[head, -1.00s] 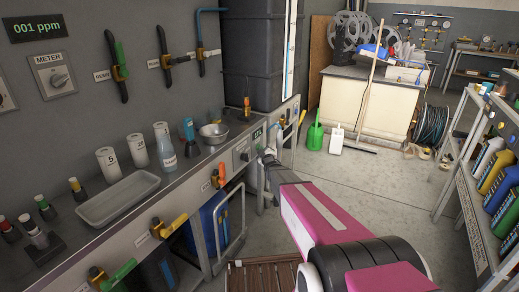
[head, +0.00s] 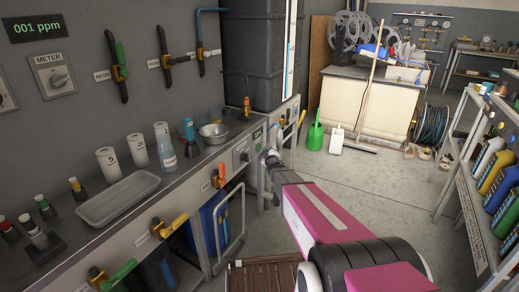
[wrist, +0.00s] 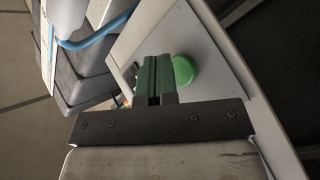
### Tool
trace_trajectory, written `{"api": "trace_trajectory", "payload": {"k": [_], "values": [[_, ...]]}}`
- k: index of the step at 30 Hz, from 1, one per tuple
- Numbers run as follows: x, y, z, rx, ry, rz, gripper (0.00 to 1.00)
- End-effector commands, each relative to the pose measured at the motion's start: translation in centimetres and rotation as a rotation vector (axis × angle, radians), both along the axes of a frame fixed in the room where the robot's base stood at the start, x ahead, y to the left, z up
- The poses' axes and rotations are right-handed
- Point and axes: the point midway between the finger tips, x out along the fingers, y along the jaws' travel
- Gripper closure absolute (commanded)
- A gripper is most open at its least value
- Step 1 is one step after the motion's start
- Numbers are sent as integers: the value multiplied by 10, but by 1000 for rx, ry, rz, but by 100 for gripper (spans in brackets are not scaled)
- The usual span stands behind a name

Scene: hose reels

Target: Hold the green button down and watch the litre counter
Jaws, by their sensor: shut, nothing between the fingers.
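The green button (wrist: 186,70) is a round green disc on a pale panel in the wrist view. My gripper (wrist: 155,62) has its green-padded fingers together and empty, with the tips beside the button's left edge in that view. I cannot tell whether they touch it. In the head view my gripper (head: 268,156) is in front of the panel at the far end of the bench, and I cannot make out the button there. A small lit display (head: 257,134), apparently the litre counter, sits on that panel; its digits are too small to read.
The bench (head: 180,185) runs along the left wall with a tray (head: 118,197), bottles and a metal bowl (head: 214,133). A dark tank (head: 262,50) stands behind the panel. The floor at right is clear up to the shelves.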

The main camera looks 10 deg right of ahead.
Motion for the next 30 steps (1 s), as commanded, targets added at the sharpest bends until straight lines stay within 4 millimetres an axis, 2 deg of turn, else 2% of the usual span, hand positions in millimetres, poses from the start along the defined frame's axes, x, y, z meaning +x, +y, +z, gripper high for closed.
{"api": "trace_trajectory", "payload": {"k": [11, 30], "values": [[-2, -2, 0, 1, 0, 0, 100], [-30, -40, 0, 0, 0, 0, 100]]}}
